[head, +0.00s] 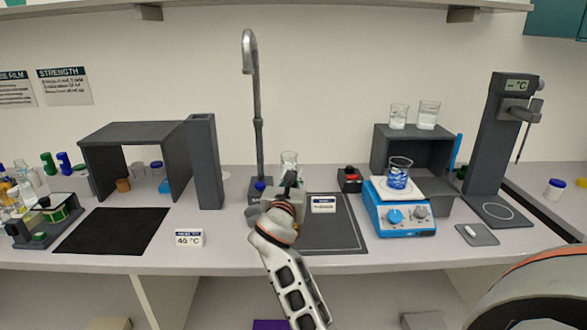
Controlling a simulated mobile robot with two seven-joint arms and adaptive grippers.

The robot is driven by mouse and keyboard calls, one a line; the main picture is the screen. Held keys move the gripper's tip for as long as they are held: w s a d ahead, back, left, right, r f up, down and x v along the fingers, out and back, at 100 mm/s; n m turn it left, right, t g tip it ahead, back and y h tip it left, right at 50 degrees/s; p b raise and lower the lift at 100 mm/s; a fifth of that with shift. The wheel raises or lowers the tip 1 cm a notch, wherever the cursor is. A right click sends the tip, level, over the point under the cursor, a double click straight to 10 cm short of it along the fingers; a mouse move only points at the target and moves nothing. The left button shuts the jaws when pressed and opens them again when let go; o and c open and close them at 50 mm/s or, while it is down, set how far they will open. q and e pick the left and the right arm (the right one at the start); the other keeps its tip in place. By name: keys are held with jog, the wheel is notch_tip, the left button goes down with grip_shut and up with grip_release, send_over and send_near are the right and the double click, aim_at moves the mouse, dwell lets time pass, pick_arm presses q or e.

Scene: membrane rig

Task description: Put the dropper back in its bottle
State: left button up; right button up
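My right gripper (291,180) is at the middle of the bench, in front of the tall grey post. It points away from me, and its small dark fingertips overlap a glass beaker (289,158) behind them. I cannot tell whether the fingers are open or shut, or whether they hold anything. I cannot make out the dropper. Several small bottles (14,193) stand at the far left, some with coloured caps; I cannot tell which one is the dropper's. A small dark blue-topped item (260,186) is just left of the gripper. My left gripper is out of view.
A blue hotplate (399,219) carries a beaker of blue liquid (399,173). A grey shelf box (426,135) holds two beakers. A thermometer stand (492,150) is at right. A black mat (112,231) lies clear at left, near a "40 °C" card (189,238).

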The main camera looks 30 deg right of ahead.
jog(key=shift+w+d+r+h, duration=0.2)
jog(key=shift+w+r+h, duration=0.1)
jog(key=shift+w+r, duration=0.25)
jog(key=shift+w+d+f+m+g, duration=0.1)
jog(key=shift+d+f+m+g, duration=0.15)
jog(key=shift+m+g, duration=0.2)
notch_tip(320, 180, down, 3)
jog(key=shift+r+b, duration=0.2)
jog(key=shift+b, duration=0.9)
jog(key=shift+a+f+b, duration=0.1)
jog(key=shift+f+b, duration=0.85)
jog(key=shift+b, duration=0.15)
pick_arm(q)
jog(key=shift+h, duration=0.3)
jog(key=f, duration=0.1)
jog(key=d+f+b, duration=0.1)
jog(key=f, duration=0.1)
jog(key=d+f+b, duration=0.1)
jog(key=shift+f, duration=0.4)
pick_arm(e)
notch_tip(320, 180, down, 6)
jog(key=shift+r, duration=0.1)
